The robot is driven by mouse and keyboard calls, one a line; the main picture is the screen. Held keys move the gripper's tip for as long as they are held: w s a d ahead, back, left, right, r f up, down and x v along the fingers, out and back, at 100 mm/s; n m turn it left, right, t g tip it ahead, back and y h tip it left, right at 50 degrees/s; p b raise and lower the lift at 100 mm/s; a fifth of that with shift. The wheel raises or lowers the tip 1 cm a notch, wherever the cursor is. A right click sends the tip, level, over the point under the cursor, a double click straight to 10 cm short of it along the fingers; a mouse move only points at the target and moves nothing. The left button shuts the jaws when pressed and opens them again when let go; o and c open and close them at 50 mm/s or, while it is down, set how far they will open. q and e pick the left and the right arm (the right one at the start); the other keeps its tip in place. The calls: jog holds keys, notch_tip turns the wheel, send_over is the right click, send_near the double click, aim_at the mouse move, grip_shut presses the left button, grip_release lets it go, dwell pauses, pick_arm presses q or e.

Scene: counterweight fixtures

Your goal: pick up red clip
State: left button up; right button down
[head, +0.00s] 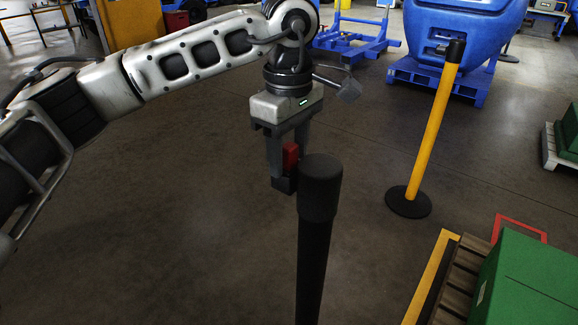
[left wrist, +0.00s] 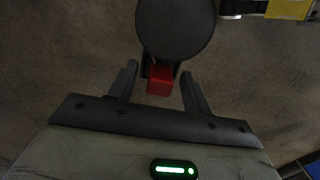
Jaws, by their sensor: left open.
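The red clip (head: 290,157) shows beside the round top of a black post (head: 319,200). In the left wrist view the red clip (left wrist: 160,80) sits against the near side of the post top (left wrist: 176,26), with dark parts around its upper end. My left gripper (head: 284,178) points down just left of the post. In the left wrist view its two fingers (left wrist: 159,76) stand apart, one on each side of the clip, with visible gaps. The lower part of the clip is hidden by a finger in the head view. My right gripper is not in view.
A yellow stanchion (head: 434,130) on a black round base stands to the right. A green box (head: 530,280) on a wooden pallet (head: 460,275) is at the lower right. Blue containers (head: 460,35) and a blue frame (head: 355,38) stand behind. Floor around the post is clear.

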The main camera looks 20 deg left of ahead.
pick_arm(q)
grip_shut()
jog(key=shift+r, duration=0.1)
